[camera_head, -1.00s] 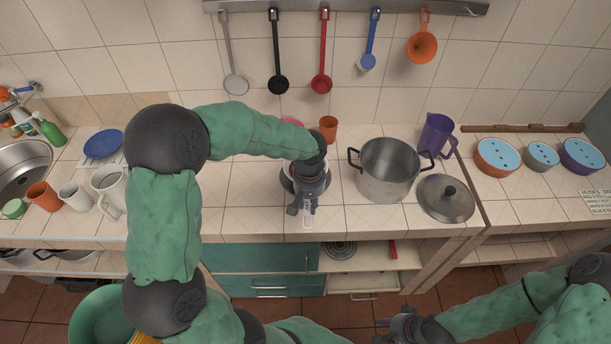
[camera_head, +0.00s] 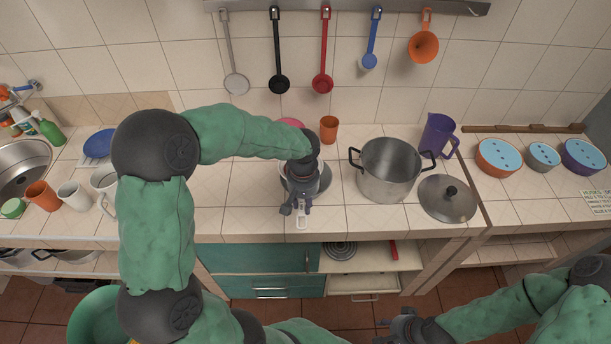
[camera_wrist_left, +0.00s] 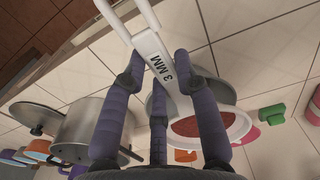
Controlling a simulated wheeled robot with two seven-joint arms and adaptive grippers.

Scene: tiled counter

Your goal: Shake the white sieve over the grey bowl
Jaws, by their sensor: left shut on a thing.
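The white sieve's handle (camera_head: 302,222) pokes out below my left gripper (camera_head: 297,208) in the head view. In the left wrist view the handle (camera_wrist_left: 160,58), marked "3 MM", lies between the fingers of my left gripper (camera_wrist_left: 160,82), which is shut on it. The sieve's white rim (camera_wrist_left: 242,126) surrounds reddish contents. The grey bowl (camera_head: 325,181) is mostly hidden under my gripper and the sieve; its side also shows in the left wrist view (camera_wrist_left: 222,92). My right gripper (camera_head: 398,326) is low at the front, away from the counter; its opening is unclear.
A large pot (camera_head: 388,172) stands right of the bowl, with its lid (camera_head: 447,198) beside it. An orange cup (camera_head: 329,130) stands behind. Mugs (camera_head: 75,195) are at left. Ladles (camera_head: 279,84) hang on the wall. Counter left of the bowl is clear.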

